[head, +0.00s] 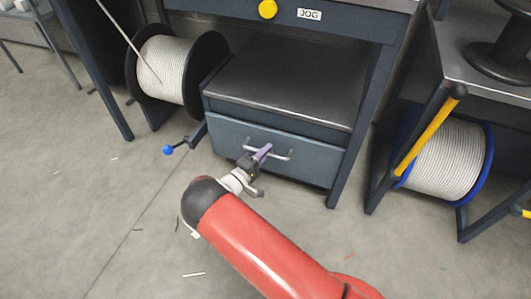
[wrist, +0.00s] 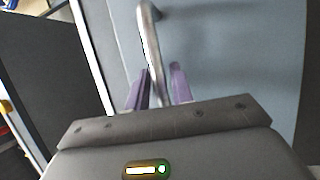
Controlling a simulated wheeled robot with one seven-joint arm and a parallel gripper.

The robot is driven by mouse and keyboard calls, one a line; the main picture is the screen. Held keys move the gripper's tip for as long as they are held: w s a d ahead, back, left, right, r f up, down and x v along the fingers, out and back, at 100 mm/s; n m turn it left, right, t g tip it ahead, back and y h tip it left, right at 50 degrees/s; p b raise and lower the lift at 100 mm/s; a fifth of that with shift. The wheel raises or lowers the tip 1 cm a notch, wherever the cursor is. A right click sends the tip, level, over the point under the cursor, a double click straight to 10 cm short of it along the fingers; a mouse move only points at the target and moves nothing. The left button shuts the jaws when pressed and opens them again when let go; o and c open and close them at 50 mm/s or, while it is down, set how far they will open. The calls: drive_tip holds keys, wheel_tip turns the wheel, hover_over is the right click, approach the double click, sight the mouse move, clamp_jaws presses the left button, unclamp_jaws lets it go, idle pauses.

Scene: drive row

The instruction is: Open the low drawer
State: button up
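The low drawer (head: 225,135) is the blue-grey front at the bottom of the cabinet under the bench. It looks closed or nearly so. Its metal bar handle (head: 285,155) runs across the front and also shows in the wrist view (wrist: 150,40). My gripper (head: 263,153) is at the middle of this handle. The contact itself is partly hidden by the gripper body.
Another reel (head: 445,160) sits under the right bench, behind a yellow-banded bar (head: 425,135). A bench leg (head: 360,120) stands right of the drawer. The floor before the drawer is mostly clear.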

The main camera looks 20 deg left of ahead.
clamp_jaws()
drive_tip(key=shift+s, duration=0.1)
drive_tip(key=s+a, duration=0.2)
drive_tip(key=s, duration=2.4)
drive_tip(key=shift+s, duration=0.1)
drive_tip(key=shift+o, duration=1.8)
unclamp_jaws()
